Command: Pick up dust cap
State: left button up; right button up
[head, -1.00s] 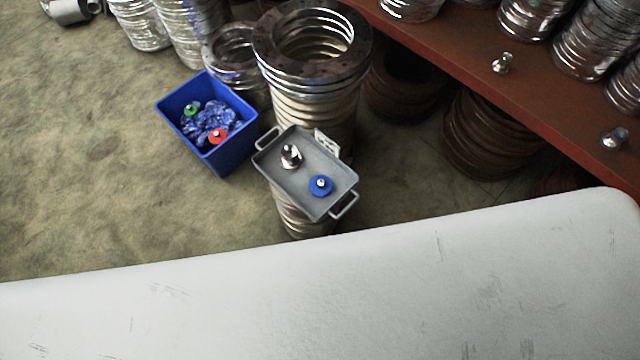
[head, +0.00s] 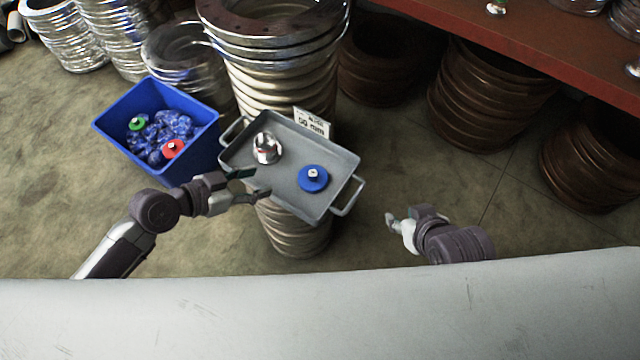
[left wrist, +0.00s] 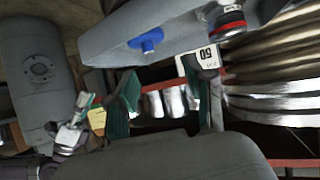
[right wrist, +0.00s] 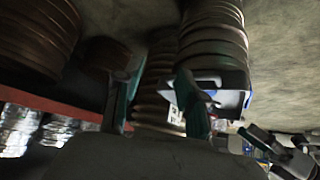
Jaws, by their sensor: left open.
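A blue dust cap (head: 313,179) with a pale knob lies in the right part of the grey tray (head: 291,198). A silver metal fitting (head: 267,148) stands in the tray's left part. My left gripper (head: 255,184) is open and empty at the tray's left front edge, apart from the cap. The cap also shows in the left wrist view (left wrist: 147,40), beyond the fingers. My right gripper (head: 394,219) is right of and in front of the tray, away from the cap. Its fingers stand apart with nothing between them in the right wrist view (right wrist: 158,82).
A blue bin (head: 200,160) left of the tray holds blue crumpled material with a green cap (head: 137,124) and a red cap (head: 172,149). Stacked metal rings (head: 280,65) stand behind the tray. A red-brown shelf (head: 520,47) is at the back right.

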pick_arm(q)
jog(key=d, duration=0.1)
jog(key=b, duration=0.1)
send_near(311, 174)
jog(key=shift+w+d+f+m+h, duration=0.2)
jog(key=shift+w+d+f, duration=0.1)
jog(key=shift+w+d, duration=0.3)
jog(key=shift+w+d+f+m+h, duration=0.2)
jog(key=shift+w+d+f, duration=0.1)
jog(key=shift+w+d, duration=0.25)
jog(key=shift+w+d+f+g+b, duration=0.3)
jog(key=shift+d+f+b, duration=0.05)
jog(key=shift+d+f, duration=0.15)
jog(key=b+x, duration=0.1)
jog(key=x, duration=0.3)
jog(key=shift+s+a+f, duration=0.1)
jog(key=shift+s+f, duration=0.05)
jog(key=shift+d+f, duration=0.1)
jog(key=shift+d, duration=0.15)
pick_arm(e)
jog(key=w+a+r+t+y, duration=0.2)
jog(key=w+a+r+t, duration=0.1)
jog(key=w+r+t, duration=0.4)
notch_tip(311, 174, up, 4)
jog(key=shift+w+a+f+t, duration=0.2)
jog(key=shift+w+t, duration=0.1)
jog(key=shift+w, duration=0.2)
pick_arm(q)
jog(key=c, duration=0.9)
